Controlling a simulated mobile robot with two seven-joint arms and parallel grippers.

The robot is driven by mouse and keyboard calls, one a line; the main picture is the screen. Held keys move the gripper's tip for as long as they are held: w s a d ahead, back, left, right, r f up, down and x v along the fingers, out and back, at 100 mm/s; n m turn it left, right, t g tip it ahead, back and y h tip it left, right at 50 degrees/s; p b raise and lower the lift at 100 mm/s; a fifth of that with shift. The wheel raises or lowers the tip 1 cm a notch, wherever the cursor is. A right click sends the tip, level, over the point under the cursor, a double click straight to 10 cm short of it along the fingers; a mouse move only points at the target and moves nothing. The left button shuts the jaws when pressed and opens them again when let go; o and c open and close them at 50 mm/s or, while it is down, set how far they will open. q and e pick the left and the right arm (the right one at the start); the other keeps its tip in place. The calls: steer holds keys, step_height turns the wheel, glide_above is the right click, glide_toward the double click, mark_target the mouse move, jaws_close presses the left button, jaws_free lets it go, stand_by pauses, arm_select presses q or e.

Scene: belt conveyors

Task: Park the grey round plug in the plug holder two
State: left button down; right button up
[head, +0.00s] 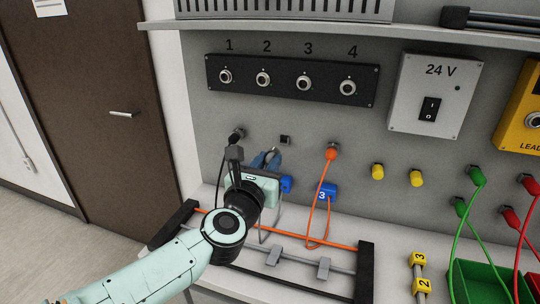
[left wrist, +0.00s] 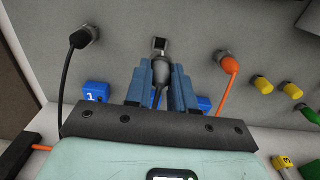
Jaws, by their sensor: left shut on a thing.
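My left gripper (head: 272,155) is shut on the grey round plug, with its two blue fingers on either side of the plug's body. The plug (left wrist: 161,72) points up at the grey wall panel in the left wrist view, with its cable trailing down between the fingers. A small square dark holder (left wrist: 159,45) is right in front of the plug tip; I take it for plug holder two. The same holder shows in the head view (head: 285,140) just beyond the fingertips. Whether tip and holder touch cannot be told. My right gripper is not in view.
A black plug (left wrist: 79,38) sits left of the holder and an orange plug (head: 331,153) right of it, both with hanging cables. Blue tags 1 (left wrist: 95,91) and 3 (head: 327,192) are below. A numbered socket strip (head: 290,80) is above.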

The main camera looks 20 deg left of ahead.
arm_select(q)
steer(key=shift+d+f, duration=0.1)
steer(key=shift+f, duration=0.15)
steer(key=shift+w, duration=0.2)
steer(key=shift+w+p, duration=0.8)
steer(key=shift+w, duration=1.65)
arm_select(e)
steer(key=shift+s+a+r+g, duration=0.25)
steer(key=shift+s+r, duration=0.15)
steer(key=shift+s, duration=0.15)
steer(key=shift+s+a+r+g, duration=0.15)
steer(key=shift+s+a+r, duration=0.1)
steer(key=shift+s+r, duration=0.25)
arm_select(q)
steer(key=shift+w+b, duration=0.25)
steer(key=shift+b, duration=0.05)
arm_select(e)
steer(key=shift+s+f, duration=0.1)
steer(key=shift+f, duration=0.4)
arm_select(q)
steer(key=shift+w, duration=0.5)
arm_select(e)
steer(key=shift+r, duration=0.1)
arm_select(q)
steer(key=c, duration=0.9)
jaws_free()
